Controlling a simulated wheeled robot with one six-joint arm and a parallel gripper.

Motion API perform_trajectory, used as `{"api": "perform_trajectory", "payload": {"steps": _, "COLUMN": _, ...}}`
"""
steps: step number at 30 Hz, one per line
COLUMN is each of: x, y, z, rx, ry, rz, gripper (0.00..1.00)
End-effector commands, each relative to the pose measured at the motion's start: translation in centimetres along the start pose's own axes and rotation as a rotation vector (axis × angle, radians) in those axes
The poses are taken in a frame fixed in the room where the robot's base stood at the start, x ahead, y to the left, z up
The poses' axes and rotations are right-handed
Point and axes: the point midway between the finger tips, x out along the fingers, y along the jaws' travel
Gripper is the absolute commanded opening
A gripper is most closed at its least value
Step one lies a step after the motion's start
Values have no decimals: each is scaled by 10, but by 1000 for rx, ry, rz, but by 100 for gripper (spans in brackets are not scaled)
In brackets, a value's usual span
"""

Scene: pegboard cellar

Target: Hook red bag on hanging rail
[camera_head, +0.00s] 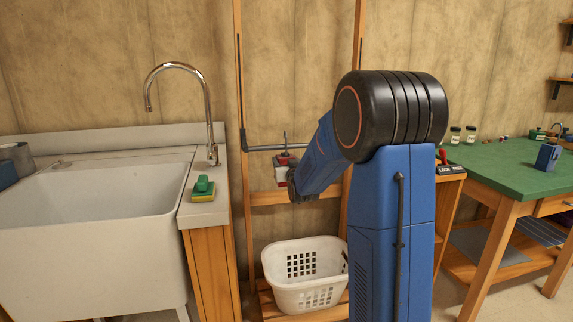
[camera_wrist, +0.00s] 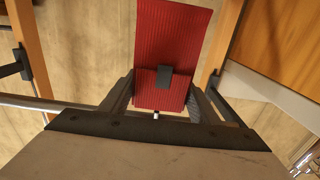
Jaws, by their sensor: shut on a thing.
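The red bag (camera_wrist: 172,35) is ribbed and hangs between the two dark fingers of my gripper (camera_wrist: 163,85) in the wrist view. My gripper is shut on it, at a small dark block on its face. In the head view only a small red part of the bag (camera_head: 284,160) shows beside my blue forearm, in front of the hanging rail (camera_head: 262,149).
A white laundry basket (camera_head: 285,303) stands low between the uprights. A white sink (camera_head: 95,215) with a tall tap (camera_head: 209,110) is at left, with a green and yellow sponge (camera_head: 203,190) on its ledge. A green-topped workbench (camera_head: 500,165) is at right.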

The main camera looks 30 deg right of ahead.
Motion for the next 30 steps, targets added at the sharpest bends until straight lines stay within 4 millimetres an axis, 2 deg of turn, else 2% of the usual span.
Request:
{"api": "perform_trajectory", "payload": {"steps": 15, "x": -1, "y": 0, "z": 32, "rx": 0, "ry": 0, "rz": 0, "gripper": 29}}
{"api": "perform_trajectory", "payload": {"steps": 30, "x": -1, "y": 0, "z": 38, "rx": 0, "ry": 1, "rz": 0, "gripper": 29}}
